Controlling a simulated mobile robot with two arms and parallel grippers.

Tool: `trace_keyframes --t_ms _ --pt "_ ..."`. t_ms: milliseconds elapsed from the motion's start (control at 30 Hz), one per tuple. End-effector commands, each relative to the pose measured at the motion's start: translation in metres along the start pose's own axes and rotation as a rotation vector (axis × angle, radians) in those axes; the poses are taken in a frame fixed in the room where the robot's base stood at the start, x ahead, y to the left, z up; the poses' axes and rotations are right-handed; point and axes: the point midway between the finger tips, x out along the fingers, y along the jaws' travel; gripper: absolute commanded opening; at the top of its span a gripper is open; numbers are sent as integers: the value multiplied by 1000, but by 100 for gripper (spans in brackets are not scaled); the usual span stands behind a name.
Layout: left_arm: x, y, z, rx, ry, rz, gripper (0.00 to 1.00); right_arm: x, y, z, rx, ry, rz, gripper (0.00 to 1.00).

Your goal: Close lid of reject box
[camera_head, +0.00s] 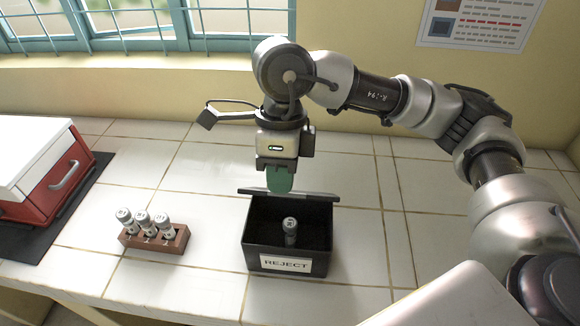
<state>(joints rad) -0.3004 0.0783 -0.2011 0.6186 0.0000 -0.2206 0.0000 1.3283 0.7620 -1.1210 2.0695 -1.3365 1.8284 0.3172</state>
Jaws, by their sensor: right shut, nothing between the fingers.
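The black reject box (323,262) stands on the tiled counter with a white REJECT label on its front. Its lid (318,195) is open and stands raised at the back edge. A grey-capped vial (290,231) stands inside the box. My right gripper (280,182) points down at the back of the box, with its green fingertips shut and empty right by the lid. I cannot tell whether the fingertips touch the lid. My left gripper is not in view.
A brown rack (153,243) with several capped vials stands left of the box. A red and white incubator (60,178) sits on a dark mat at the far left. Bare tiles lie around the box. A window and wall close off the back.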

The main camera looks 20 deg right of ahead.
Motion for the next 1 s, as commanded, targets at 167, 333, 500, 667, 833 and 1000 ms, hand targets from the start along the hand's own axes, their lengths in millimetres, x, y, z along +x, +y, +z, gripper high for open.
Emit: trace_keyframes --t_ms 167,333,500,667,833,1000 --pt "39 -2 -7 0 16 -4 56 32 16 0 -5 0 -1 0" --pt "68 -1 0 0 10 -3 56 58 28 0 -4 -1 -1 0" --pt "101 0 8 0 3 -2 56 84 36 0 -3 -1 -2 0" --pt "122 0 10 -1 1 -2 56 100 40 0 -1 -1 -2 0" --pt "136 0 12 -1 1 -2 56 110 42 0 -2 -2 -70 0" --pt "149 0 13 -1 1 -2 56 120 42 0 -2 -1 -130 0"
